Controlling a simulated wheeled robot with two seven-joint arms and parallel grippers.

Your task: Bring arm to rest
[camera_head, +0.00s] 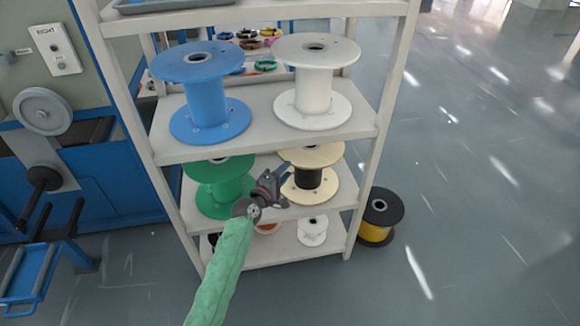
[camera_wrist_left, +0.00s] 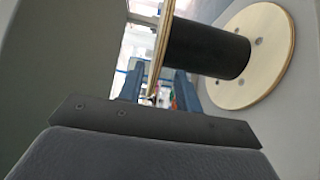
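My left arm in a green sleeve reaches up from the bottom of the head view. Its gripper (camera_head: 284,173) is in front of the middle shelf, at the left side of a wooden spool with a black core (camera_head: 329,184). In the left wrist view the two blue fingers (camera_wrist_left: 157,86) stand apart. The thin edge of one wooden flange (camera_wrist_left: 161,45) shows in the gap between them; I cannot tell whether it touches either finger. The black core (camera_wrist_left: 205,50) is to the right. My right gripper is not in view.
A white shelf rack (camera_head: 260,145) holds a blue spool (camera_head: 207,95) and a white spool (camera_head: 312,90) above, and a green spool (camera_head: 218,185) left of my gripper. A yellow and black spool (camera_head: 378,215) stands on the floor. Open floor lies to the right.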

